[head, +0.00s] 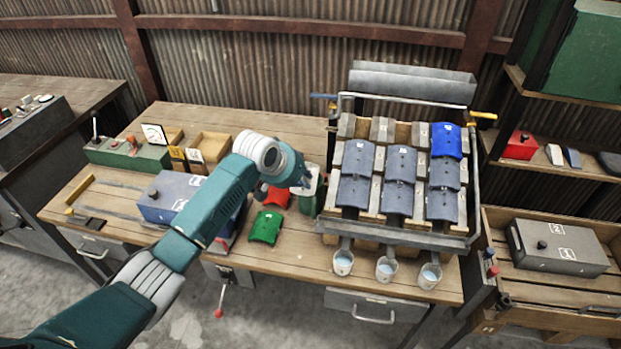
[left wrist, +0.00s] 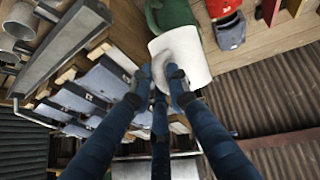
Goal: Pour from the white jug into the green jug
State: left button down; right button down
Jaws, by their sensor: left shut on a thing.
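The white jug (head: 315,180) is in my left gripper (head: 304,180), just left of the tile rack. In the left wrist view the gripper fingers (left wrist: 166,82) close on the white jug (left wrist: 185,55). The green jug (head: 308,204) stands on the bench below and in front of the white jug, partly covered by it. It also shows at the top of the left wrist view (left wrist: 176,14), close beside the white jug. I cannot tell the white jug's tilt or whether anything flows. My right gripper is not in view.
A red tile (head: 277,196) and a green tile (head: 265,228) lie left of the green jug. A blue-grey box (head: 165,197) stands further left.

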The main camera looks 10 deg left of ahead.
pick_arm(q)
jog(key=shift+r, duration=0.1)
dwell(0.4)
jog(key=shift+w+r+g+p, duration=0.3)
jog(key=shift+r+g+p, duration=0.1)
jog(key=shift+p, duration=0.3)
jog(key=shift+w+r+g, duration=0.1)
jog(key=shift+w+g, duration=0.15)
jog(key=shift+g, duration=0.25)
jog(key=shift+w+g, duration=0.1)
jog(key=shift+g, duration=0.2)
jog(key=shift+r, duration=0.1)
